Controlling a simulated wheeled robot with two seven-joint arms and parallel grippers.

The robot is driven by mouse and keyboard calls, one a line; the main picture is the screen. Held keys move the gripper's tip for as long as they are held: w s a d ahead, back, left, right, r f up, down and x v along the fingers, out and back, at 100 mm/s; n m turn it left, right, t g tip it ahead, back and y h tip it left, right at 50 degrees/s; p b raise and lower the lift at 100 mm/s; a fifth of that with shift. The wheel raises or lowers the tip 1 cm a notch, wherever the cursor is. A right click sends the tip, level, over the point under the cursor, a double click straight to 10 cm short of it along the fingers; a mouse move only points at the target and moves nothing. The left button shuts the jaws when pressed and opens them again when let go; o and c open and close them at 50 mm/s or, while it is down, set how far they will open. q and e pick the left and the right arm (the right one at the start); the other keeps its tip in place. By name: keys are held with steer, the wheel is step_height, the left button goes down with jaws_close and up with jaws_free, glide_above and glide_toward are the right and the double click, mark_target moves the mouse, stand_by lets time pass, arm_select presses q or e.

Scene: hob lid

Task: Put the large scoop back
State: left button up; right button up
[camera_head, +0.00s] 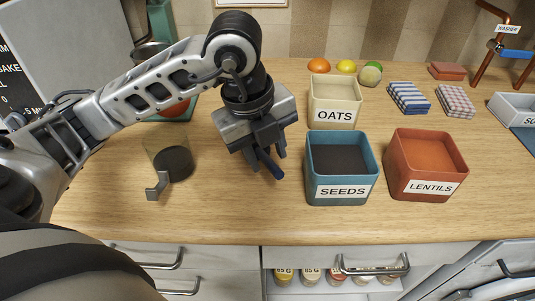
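My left gripper (267,163) hangs fingers-down over the wooden counter, left of the seeds bin. Dark blue pieces show at its fingers, and I cannot tell whether they are finger parts or a thin handle held between them. To its left stands a see-through holder (157,150) with a dark round shape (174,163) and a grey hooked piece (157,187) at its front. I cannot make out a clear large scoop. My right gripper is out of view.
The seeds bin (341,192), lentils bin (425,187) and oats bin (335,115) stand to the right. Fruit (346,66) and folded cloths (409,98) lie behind. A drawer with jars (311,275) is open below. The front-left counter is clear.

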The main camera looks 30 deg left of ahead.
arm_select(q)
steer(key=p+v, duration=0.1)
steer(key=v, duration=0.9)
steer(key=shift+r, duration=0.25)
steer(key=shift+s, duration=0.1)
